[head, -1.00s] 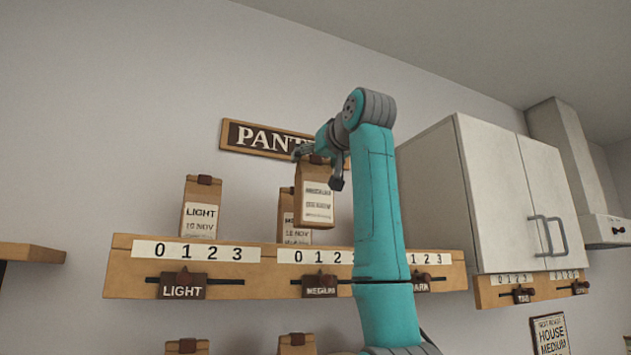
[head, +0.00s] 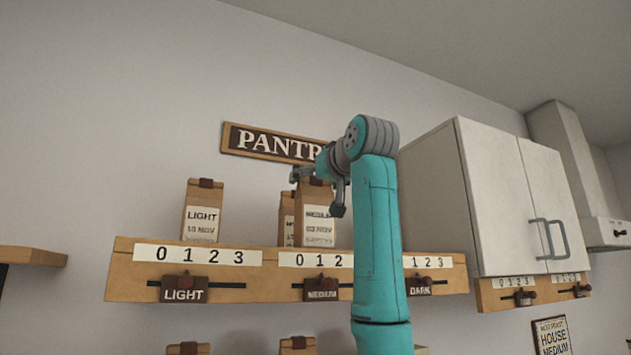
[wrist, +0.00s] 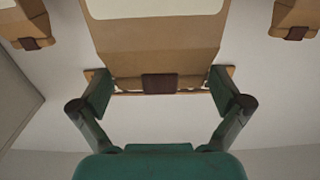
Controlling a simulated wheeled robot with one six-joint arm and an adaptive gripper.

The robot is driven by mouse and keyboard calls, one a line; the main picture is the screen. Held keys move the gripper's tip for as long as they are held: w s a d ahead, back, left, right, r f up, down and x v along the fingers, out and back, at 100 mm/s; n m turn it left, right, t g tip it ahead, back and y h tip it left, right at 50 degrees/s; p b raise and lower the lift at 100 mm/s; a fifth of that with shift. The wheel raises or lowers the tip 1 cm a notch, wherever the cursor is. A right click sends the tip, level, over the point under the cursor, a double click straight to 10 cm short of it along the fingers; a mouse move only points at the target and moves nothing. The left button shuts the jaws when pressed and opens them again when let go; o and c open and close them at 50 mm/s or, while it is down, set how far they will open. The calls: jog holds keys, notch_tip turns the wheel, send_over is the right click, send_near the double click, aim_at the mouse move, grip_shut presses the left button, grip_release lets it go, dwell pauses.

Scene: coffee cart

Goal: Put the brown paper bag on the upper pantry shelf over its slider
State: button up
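The brown paper bag (head: 319,215), labelled MEDIUM and 03 NOV, is upright at the upper pantry shelf (head: 125,270), above the MEDIUM slider (head: 321,289). It is just in front of another brown bag (head: 287,218), which it partly hides. My gripper (head: 318,188) is around the top of the labelled bag. In the wrist view, its fingers (wrist: 160,94) are spread on both sides of the bag's folded top (wrist: 160,65) with its dark clip. The fingers look open, with slight gaps beside the bag. The bag's base is hidden by the shelf front.
A LIGHT bag (head: 202,212) stands on the left, above the LIGHT slider (head: 184,289). The DARK slider (head: 418,286) is right of my arm. The PANTRY sign (head: 265,143) is on the wall behind. A white cabinet (head: 490,200) bounds the right side.

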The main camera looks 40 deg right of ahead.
jog(key=shift+r, duration=0.1)
jog(key=shift+s, duration=0.25)
jog(key=v, duration=1.1)
jog(key=shift+s, duration=0.25)
jog(key=shift+a, duration=0.15)
